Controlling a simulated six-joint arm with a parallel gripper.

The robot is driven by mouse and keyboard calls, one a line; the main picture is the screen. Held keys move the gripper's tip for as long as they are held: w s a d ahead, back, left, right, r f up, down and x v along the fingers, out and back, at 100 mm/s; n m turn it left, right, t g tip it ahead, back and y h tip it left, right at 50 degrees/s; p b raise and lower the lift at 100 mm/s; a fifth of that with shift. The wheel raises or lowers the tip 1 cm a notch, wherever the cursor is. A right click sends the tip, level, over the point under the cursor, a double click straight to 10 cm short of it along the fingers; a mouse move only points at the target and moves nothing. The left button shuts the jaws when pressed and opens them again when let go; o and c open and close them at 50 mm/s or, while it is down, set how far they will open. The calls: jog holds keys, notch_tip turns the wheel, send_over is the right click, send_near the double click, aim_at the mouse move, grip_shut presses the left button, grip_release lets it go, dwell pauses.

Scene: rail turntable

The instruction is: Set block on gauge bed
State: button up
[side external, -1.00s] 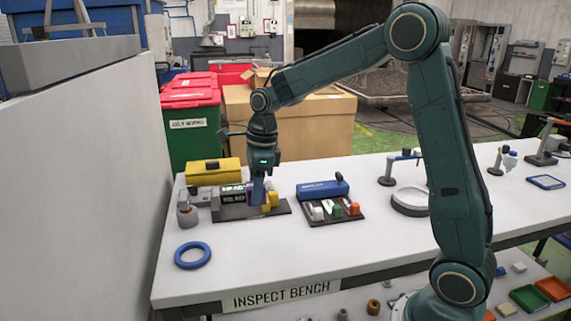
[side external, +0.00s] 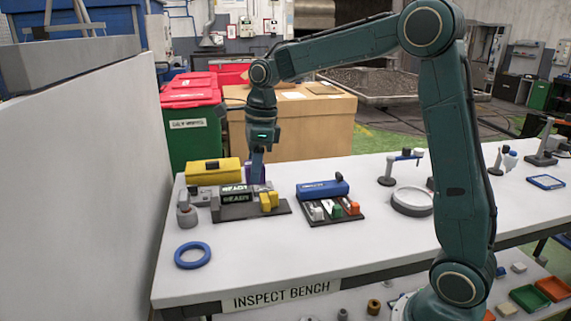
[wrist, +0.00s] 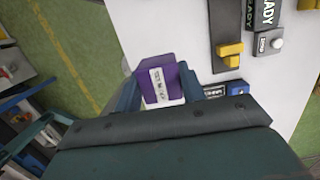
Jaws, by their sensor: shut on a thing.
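A purple block (wrist: 150,90) with a white printed label is held between the two fingers of my gripper (wrist: 170,96) in the wrist view. In the side view my gripper (side external: 257,160) points down behind the gauge, and only part of the purple block (side external: 262,173) shows. The block is apart from the gauge in the wrist view. The bed surface is partly hidden by the gauge body.
A yellow case (side external: 212,170) stands behind the gauge. A blue case (side external: 322,189) and a dark tray (side external: 336,218) of small parts are to the right. A blue ring (side external: 192,255) lies at front left. The bench front is largely clear.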

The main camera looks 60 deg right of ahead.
jog(key=shift+w, duration=0.1)
jog(key=shift+w+d+f, duration=0.2)
jog(key=shift+w+d, duration=0.05)
jog(key=shift+w, duration=0.3)
jog(key=w+d+f, duration=0.4)
jog(key=w+f, duration=0.1)
jog(key=w, duration=0.4)
send_over(232, 211)
notch_tip(232, 211, down, 5)
jog(key=shift+s+d+f, duration=0.1)
jog(key=shift+s+f, duration=0.05)
jog(key=shift+f, duration=0.6)
jog(key=shift+s+d+f, duration=0.1)
jog(key=shift+f, duration=0.65)
jog(key=shift+f, duration=0.1)
jog(key=shift+f, duration=2.55)
jog(key=shift+f, duration=0.1)
